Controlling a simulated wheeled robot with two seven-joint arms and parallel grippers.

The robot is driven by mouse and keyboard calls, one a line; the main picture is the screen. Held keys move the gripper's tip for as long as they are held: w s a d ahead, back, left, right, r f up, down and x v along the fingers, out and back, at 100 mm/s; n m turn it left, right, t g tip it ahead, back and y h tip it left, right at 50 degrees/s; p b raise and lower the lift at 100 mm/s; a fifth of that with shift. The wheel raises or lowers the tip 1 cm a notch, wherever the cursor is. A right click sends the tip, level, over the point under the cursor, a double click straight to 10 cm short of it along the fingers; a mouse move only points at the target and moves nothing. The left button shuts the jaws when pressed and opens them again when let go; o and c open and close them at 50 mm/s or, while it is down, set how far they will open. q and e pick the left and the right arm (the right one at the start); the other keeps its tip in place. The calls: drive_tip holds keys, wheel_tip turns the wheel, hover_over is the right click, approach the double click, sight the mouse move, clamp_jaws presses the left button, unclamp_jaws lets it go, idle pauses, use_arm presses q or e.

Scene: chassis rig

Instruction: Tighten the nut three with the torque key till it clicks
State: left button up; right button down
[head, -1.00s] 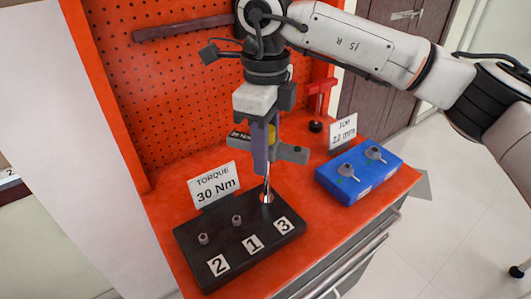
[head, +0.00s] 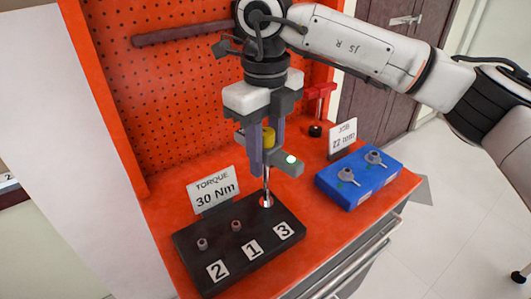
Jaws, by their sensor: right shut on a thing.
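My right gripper (head: 266,162) points down, its fingers shut on the torque key (head: 287,163). The key is a grey crossbar with a yellow part and a thin shaft, held upright. A green-white light glows on its bar. The shaft's tip is down at position three on the black block (head: 208,286), behind the label 3 (head: 284,231). The nut there is hidden by the tip, with a red ring around it. Nut one (head: 236,225) and nut two (head: 202,244) stand uncovered. My left gripper is not in view.
A TORQUE 30 Nm sign (head: 212,188) stands behind the block. To the right lies a blue block (head: 361,187) with two grey sockets, a 22 mm sign (head: 343,137) behind it. A red pegboard (head: 185,100) rises at the back.

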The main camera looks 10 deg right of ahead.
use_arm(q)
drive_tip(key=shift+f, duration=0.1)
use_arm(e)
drive_tip(key=shift+r, duration=0.25)
